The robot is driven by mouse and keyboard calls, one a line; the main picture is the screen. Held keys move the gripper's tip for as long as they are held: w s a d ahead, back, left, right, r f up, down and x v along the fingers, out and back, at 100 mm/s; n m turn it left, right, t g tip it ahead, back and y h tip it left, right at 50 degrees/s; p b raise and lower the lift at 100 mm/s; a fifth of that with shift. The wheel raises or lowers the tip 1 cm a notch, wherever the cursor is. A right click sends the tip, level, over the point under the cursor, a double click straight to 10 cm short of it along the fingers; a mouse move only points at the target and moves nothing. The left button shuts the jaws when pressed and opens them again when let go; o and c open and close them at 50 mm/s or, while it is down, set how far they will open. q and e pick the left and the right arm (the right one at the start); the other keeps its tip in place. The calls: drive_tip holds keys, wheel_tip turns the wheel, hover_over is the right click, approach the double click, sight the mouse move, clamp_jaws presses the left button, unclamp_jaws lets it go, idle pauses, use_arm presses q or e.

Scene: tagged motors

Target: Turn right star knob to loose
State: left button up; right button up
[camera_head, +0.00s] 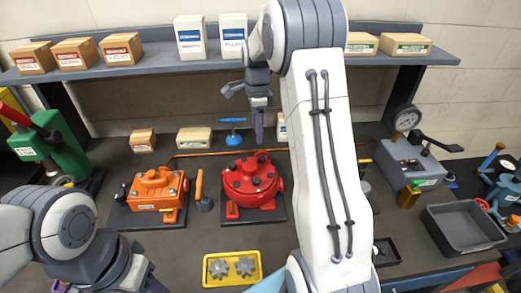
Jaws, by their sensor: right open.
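Two grey star-shaped knobs sit side by side in a yellow tray-like fixture (207,279) at the front middle of the bench. The right star knob (245,266) is right of the left star knob (217,268); both look flat, and their markings are too small to read. My right gripper (246,107) is open and empty. It hangs below the shelf edge, far behind and above the knobs. My right arm passes just right of the yellow fixture.
A red round motor (253,181) and an orange motor (158,190) stand behind the fixture. A grey bin (463,226) and a gauge unit (411,165) are at right. A shelf (150,65) with boxes spans the back.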

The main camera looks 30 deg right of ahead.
sight(262, 158)
drive_tip(key=shift+m, duration=0.5)
drive_tip(key=f+p, duration=0.1)
drive_tip(key=f, duration=0.2)
drive_tip(key=d+f+p, duration=0.1)
drive_tip(key=f, duration=0.3)
drive_tip(key=f+p, duration=0.1)
drive_tip(key=f, duration=0.2)
drive_tip(key=shift+d+f, duration=0.3)
drive_tip(key=shift+f, duration=0.05)
clamp_jaws()
